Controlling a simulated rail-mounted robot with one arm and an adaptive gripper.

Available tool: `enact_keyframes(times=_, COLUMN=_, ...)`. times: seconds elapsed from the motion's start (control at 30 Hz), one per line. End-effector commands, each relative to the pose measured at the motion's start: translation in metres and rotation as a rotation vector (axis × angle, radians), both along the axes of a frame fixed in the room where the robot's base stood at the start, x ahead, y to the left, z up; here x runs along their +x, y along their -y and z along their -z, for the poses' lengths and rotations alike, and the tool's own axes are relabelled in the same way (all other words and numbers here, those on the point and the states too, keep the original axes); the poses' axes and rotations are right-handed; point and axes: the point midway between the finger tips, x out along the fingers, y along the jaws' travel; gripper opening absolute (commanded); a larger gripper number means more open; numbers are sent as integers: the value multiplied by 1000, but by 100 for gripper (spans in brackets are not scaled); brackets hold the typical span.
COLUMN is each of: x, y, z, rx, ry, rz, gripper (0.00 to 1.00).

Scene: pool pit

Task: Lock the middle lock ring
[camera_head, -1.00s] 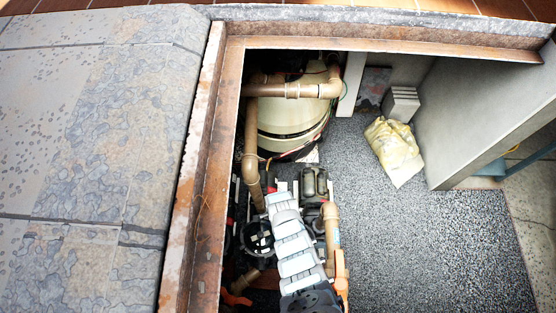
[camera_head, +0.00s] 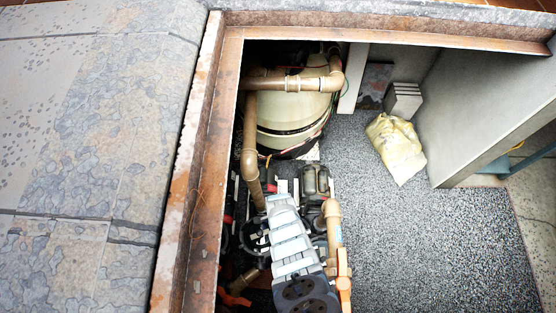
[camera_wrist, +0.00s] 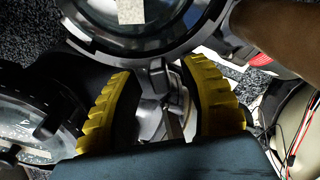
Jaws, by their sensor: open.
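In the wrist view my gripper (camera_wrist: 163,105) is open, its two yellow ridged fingers apart. A dark lock ring (camera_wrist: 122,47) around a clear lid is at the top centre, just beyond the fingertips. A small dark tab on its near edge points into the gap between the fingers, and I see no contact. A second dark ring (camera_wrist: 68,135) around a clear lid is at the left. I cannot tell for certain which ring is the middle one. In the head view my arm covers most of the pump area, and the fingers are hidden.
Brown pipes (camera_head: 250,150) and a cream tank (camera_head: 285,125) stand behind the pumps. An orange valve handle (camera_head: 344,280) is right of my arm. A rusty pit edge (camera_head: 200,170) runs along the left.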

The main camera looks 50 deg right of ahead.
Motion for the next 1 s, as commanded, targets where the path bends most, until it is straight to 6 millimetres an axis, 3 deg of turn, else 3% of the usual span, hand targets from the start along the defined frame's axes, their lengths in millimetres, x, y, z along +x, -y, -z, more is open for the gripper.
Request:
enact_keyframes(times=0.13, x=0, y=0, z=0, rx=0, ry=0, rz=0, gripper=42)
enact_keyframes(times=0.27, x=0, y=0, z=0, rx=0, ry=0, rz=0, gripper=5)
enact_keyframes(times=0.3, x=0, y=0, z=0, rx=0, ry=0, rz=0, gripper=0)
enact_keyframes(times=1.0, x=-1, y=-1, z=0, rx=0, ry=-1, rz=10, gripper=0)
